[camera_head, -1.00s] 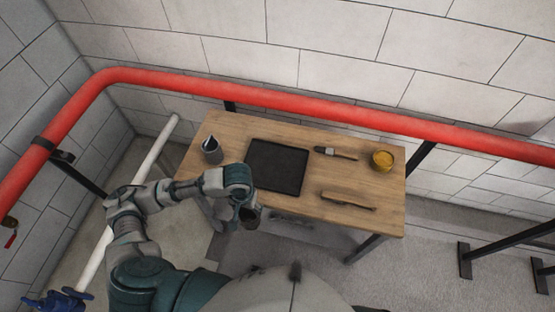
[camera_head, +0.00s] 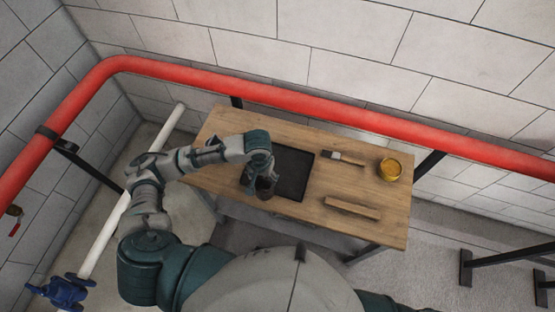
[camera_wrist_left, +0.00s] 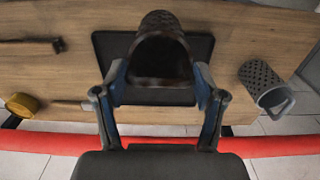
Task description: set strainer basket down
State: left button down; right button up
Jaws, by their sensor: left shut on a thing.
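My left gripper (camera_head: 258,176) is shut on a dark strainer basket (camera_head: 265,188) at the left part of the black tray (camera_head: 294,172). In the left wrist view the fingers (camera_wrist_left: 160,88) hold the perforated basket (camera_wrist_left: 161,48) from both sides, with the tray (camera_wrist_left: 113,48) behind it. I cannot tell whether the basket touches the tray. A second grey perforated basket with a handle (camera_wrist_left: 266,84) lies to the right in the wrist view; my arm hides it in the head view. My right gripper is not in view.
The wooden table (camera_head: 385,225) also holds a brush (camera_head: 343,158), a yellow tin (camera_head: 389,169) and a long wooden-handled tool (camera_head: 351,208). A red pipe (camera_head: 330,110) runs behind the table along the block wall. A white pipe (camera_head: 125,205) runs at the left.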

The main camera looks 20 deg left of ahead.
pick_arm(q)
jog(key=w+d+f, duration=0.1)
jog(key=w+f, duration=0.3)
jog(key=w, duration=0.6)
jog(key=shift+d+f+p, duration=0.2)
jog(key=shift+f+p, duration=0.15)
jog(key=shift+p, duration=0.05)
jog(key=shift+c, duration=0.5)
grip_release()
jog(key=shift+s+a, duration=0.1)
jog(key=shift+a, duration=0.05)
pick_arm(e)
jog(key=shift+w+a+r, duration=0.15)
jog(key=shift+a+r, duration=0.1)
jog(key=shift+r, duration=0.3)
pick_arm(q)
jog(key=shift+d, duration=0.2)
notch_tip(320, 180, up, 12)
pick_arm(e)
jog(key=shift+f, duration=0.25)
